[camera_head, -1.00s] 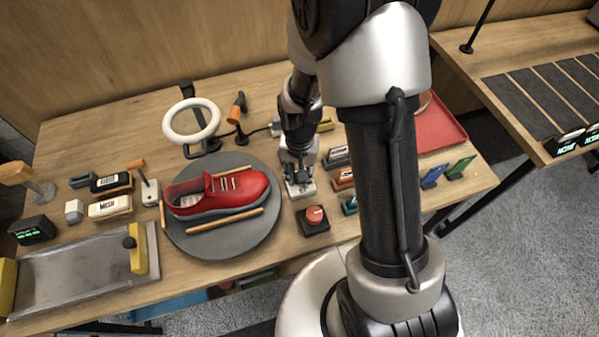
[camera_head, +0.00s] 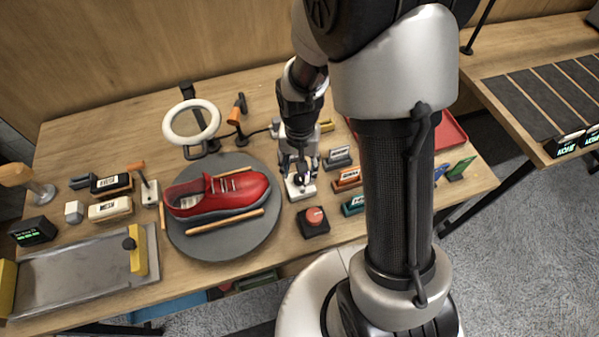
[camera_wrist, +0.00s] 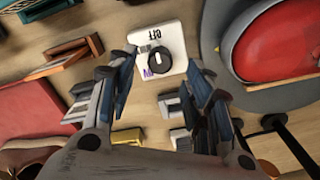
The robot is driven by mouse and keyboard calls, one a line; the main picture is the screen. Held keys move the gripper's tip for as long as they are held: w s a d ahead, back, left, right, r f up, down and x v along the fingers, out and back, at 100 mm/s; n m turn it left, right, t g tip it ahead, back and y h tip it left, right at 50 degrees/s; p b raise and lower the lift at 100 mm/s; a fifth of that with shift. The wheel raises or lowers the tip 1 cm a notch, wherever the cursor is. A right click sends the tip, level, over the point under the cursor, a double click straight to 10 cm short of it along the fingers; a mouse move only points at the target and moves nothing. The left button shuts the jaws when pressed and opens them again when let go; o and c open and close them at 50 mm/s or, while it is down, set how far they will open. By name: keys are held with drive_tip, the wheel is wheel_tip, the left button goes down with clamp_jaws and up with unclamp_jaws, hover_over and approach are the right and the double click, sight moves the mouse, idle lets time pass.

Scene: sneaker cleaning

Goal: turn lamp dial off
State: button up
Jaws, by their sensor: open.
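The lamp dial is a black round knob (camera_wrist: 160,63) on a white box (camera_wrist: 178,40) marked OFF in the wrist view. In the head view the white box (camera_head: 301,190) sits on the table just right of the grey turntable. My gripper (camera_wrist: 163,88) is open, its two fingers either side of the dial in the wrist view. In the head view my gripper (camera_head: 300,170) is above the box and partly covers it. I cannot tell whether the fingers touch the dial. The ring lamp (camera_head: 191,121) stands behind the turntable, its ring pale white.
A red sneaker (camera_head: 222,193) lies on the grey turntable (camera_head: 255,238) at left. A red button box (camera_head: 314,220) stands in front of the dial. Several labelled blocks (camera_head: 347,178) stand close at right. A metal tray (camera_head: 75,272) is at the front left.

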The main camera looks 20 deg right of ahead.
wheel_tip(320, 180, up, 8)
drive_tip(key=shift+r, duration=0.1)
idle(0.6)
wheel_tip(320, 180, up, 11)
drive_tip(key=n+t, duration=0.2)
hover_over(299, 177)
drive_tip(key=s, duration=0.6)
drive_tip(key=s+r+n+t, duration=0.2)
drive_tip(key=s+r, duration=0.3)
drive_tip(key=s, duration=0.5)
drive_tip(key=shift+n+t, duration=0.3)
drive_tip(key=shift+n, duration=0.5)
drive_tip(key=shift+d, duration=0.1)
drive_tip(key=shift+c, duration=0.2)
